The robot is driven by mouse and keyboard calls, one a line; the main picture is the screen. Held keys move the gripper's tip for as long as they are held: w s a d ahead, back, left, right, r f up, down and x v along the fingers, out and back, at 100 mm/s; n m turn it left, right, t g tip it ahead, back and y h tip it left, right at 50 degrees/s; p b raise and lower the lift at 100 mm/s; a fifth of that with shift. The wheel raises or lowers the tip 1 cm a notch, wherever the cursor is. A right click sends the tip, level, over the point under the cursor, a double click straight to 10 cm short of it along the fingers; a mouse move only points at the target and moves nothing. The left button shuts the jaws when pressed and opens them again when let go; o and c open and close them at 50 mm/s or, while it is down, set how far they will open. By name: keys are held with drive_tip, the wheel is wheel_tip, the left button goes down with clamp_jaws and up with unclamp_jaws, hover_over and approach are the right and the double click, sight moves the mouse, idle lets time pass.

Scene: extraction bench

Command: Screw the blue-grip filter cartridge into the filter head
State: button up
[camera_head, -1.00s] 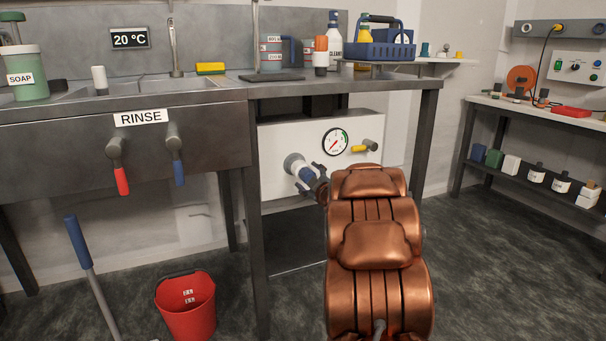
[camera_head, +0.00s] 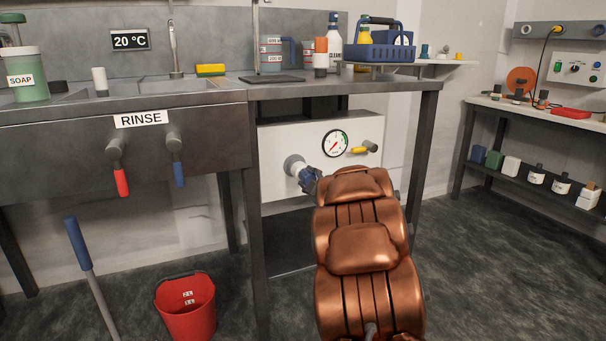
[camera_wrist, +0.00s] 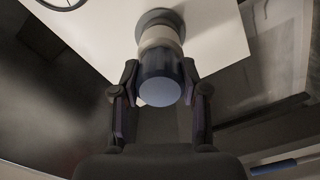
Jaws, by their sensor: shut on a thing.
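The filter head (camera_head: 293,163) is a grey round fitting on the front of the white panel under the bench. The cartridge's white body (camera_head: 300,171) meets it, with no clear gap; how deep it sits I cannot tell. In the wrist view the filter head's grey ring (camera_wrist: 158,18) is at the top, with the blue-grip cartridge (camera_wrist: 160,68) in line below it, its pale blue end face towards me. My gripper (camera_wrist: 160,80) has a dark finger on each side of the blue grip and is shut on it. In the head view my copper arm hides most of the gripper.
A pressure gauge (camera_head: 335,143) and a yellow-handled valve (camera_head: 362,149) sit on the panel right of the filter head. The bench leg (camera_head: 256,230) stands left of it. A red bucket (camera_head: 187,306) is on the floor at lower left.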

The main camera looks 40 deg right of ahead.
drive_tip(key=c, duration=0.3)
drive_tip(key=shift+r+m+p, duration=0.3)
drive_tip(key=shift+m+p, duration=0.2)
drive_tip(key=shift+p, duration=0.7)
drive_tip(key=m+p, duration=0.6)
drive_tip(key=p, duration=0.5)
drive_tip(key=shift+m, duration=0.3)
drive_tip(key=m+p, duration=0.4)
drive_tip(key=p, duration=0.3)
drive_tip(key=shift+m+p, duration=0.4)
drive_tip(key=o, duration=0.9)
drive_tip(key=shift+f+m, duration=0.2)
drive_tip(key=shift+m, duration=0.1)
drive_tip(key=shift+c, duration=0.2)
drive_tip(key=o, duration=0.5)
drive_tip(key=shift+f, duration=0.1)
drive_tip(key=shift+c, duration=0.2)
